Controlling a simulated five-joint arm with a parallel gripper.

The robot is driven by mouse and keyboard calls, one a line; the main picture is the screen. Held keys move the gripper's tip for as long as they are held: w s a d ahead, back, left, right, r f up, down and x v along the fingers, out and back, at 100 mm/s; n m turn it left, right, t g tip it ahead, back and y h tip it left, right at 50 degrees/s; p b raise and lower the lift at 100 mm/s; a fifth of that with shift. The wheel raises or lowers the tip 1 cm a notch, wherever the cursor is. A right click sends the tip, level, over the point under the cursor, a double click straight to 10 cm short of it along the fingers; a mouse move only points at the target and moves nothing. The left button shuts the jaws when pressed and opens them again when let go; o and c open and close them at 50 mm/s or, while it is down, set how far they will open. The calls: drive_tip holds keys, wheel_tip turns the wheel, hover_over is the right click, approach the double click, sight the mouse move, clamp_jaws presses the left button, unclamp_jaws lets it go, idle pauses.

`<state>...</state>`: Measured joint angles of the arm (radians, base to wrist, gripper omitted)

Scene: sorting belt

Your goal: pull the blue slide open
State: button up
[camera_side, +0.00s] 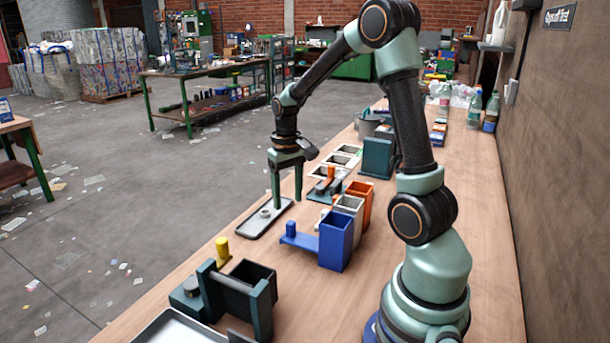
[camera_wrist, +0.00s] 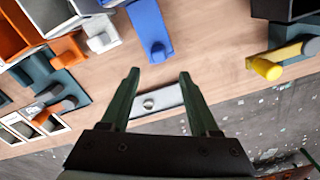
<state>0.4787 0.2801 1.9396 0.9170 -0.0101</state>
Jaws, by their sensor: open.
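The blue slide (camera_side: 303,240) is a flat tongue with a short upright knob at its outer end. It juts out of the left side of a blue open-topped box (camera_side: 335,247). In the wrist view the blue slide (camera_wrist: 151,28) is at the top centre, ahead of the fingertips. My gripper (camera_side: 287,203) is open and empty, pointing down above a shallow grey tray, apart from the slide. In the wrist view my gripper (camera_wrist: 158,73) shows both fingers spread with nothing between their tips.
The grey tray (camera_side: 281,208) holds a small round piece. White (camera_side: 349,206) and orange (camera_side: 362,190) boxes stand behind the blue one. A dark green fixture with a yellow knob (camera_side: 222,249) is nearer the camera. Bare table lies between it and the blue slide.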

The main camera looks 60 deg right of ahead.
wheel_tip(320, 180, up, 4)
drive_tip(key=shift+f, duration=0.15)
idle(0.3)
drive_tip(key=s+a+r+n+t, duration=0.2)
drive_tip(key=s+a+r, duration=0.1)
drive_tip(key=a, duration=0.6)
drive_tip(key=s+a+r+n+t, duration=0.3)
drive_tip(key=a+r, duration=0.2)
drive_tip(key=a, duration=0.4)
drive_tip(key=shift+r+t, duration=0.25)
drive_tip(key=shift+t, duration=0.05)
drive_tip(key=shift+s, duration=0.1)
idle(1.0)
